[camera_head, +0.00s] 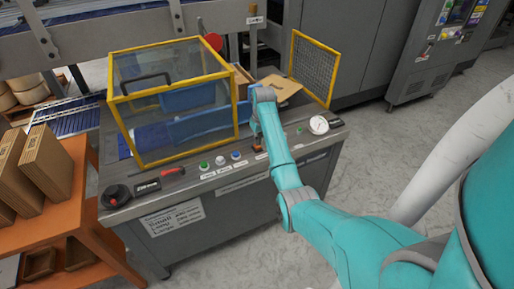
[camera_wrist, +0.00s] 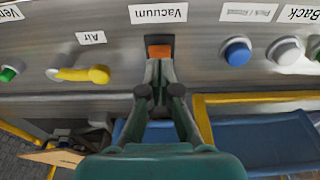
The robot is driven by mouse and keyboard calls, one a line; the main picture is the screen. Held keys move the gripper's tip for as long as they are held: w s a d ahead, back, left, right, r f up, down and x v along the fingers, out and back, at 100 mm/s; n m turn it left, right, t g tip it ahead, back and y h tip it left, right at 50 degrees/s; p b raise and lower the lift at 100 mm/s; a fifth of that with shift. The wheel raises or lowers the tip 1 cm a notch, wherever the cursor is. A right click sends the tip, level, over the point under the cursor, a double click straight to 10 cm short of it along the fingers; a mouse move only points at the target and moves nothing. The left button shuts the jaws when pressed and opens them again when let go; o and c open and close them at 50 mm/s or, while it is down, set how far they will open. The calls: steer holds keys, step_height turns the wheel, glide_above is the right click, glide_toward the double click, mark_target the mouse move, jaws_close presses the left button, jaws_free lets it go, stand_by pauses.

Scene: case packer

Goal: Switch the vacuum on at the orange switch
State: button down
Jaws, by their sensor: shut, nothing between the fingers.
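The orange switch (camera_wrist: 160,51) sits in a dark housing on the grey panel, just beside the "Vacuum" label (camera_wrist: 158,13) in the wrist view. My gripper (camera_wrist: 159,70) is shut and empty, its fingertips right at the near edge of the switch. I cannot tell whether they touch it or which way the switch is set. The fingers hide the lower part of its housing. In the head view the switch shows as a small orange spot (camera_head: 258,148) on the panel, beside my arm's end.
A yellow lever (camera_wrist: 84,74) labelled "Air" lies left of the fingers in the wrist view. A blue button (camera_wrist: 237,52) and a white button (camera_wrist: 285,50) lie to the right. A yellow-framed clear guard (camera_head: 178,95) stands on the machine left of my arm.

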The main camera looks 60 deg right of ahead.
mark_target(259, 147)
steer(key=shift+f, duration=1.2)
stand_by(1.0)
steer(key=shift+r, duration=3.55)
